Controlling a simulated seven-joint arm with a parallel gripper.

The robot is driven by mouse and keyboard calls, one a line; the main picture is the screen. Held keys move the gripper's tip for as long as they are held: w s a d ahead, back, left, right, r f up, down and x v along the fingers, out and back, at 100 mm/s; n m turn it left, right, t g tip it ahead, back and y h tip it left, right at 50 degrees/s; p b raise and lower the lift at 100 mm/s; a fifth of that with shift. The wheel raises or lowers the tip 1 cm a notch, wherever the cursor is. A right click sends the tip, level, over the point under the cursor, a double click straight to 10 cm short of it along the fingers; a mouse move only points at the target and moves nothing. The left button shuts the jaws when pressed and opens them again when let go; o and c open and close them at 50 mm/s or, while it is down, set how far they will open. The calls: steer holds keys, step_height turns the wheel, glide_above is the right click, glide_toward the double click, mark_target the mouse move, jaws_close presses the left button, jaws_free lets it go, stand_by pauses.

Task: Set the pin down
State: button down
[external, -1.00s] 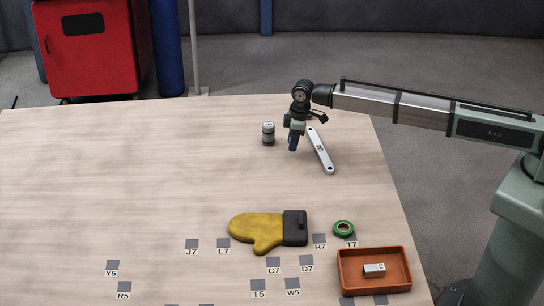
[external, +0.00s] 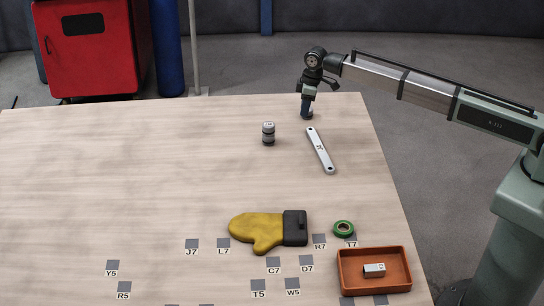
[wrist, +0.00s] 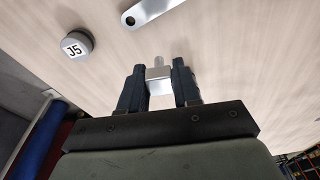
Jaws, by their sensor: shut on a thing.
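My gripper (external: 307,115) is low over the far right part of the table, behind the wrench. In the wrist view my gripper (wrist: 159,88) is shut on the pin (wrist: 158,73), a small silver piece with a block-like body and a narrower end. The pin lies between the two dark fingers. In the external view the fingers hide it, and I cannot tell whether it touches the table.
A dark cylinder with a grey top (external: 268,133), marked J5 in the wrist view (wrist: 76,46), stands left of my gripper. A silver wrench (external: 320,150) lies nearer. A yellow mitt (external: 258,229), green tape (external: 344,228) and orange tray (external: 375,288) are at the front.

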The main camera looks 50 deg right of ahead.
steer(key=s+d+m, duration=0.1)
steer(key=d+m, duration=0.2)
steer(key=d, duration=1.9)
steer(key=shift+s+d+f, duration=0.2)
steer(key=shift+s+f, duration=0.2)
steer(key=shift+f, duration=1.25)
steer(key=shift+s+d+f, duration=0.15)
steer(key=shift+s+f, duration=0.25)
steer(key=shift+f, duration=1.2)
steer(key=shift+s+d+f, duration=0.2)
steer(key=shift+s+f, duration=0.2)
steer(key=shift+f, duration=1.25)
steer(key=shift+f, duration=0.15)
steer(key=c, duration=0.8)
jaws_free()
step_height(320, 180, up, 12)
steer(key=s, duration=0.1)
steer(key=shift+s+d, duration=0.35)
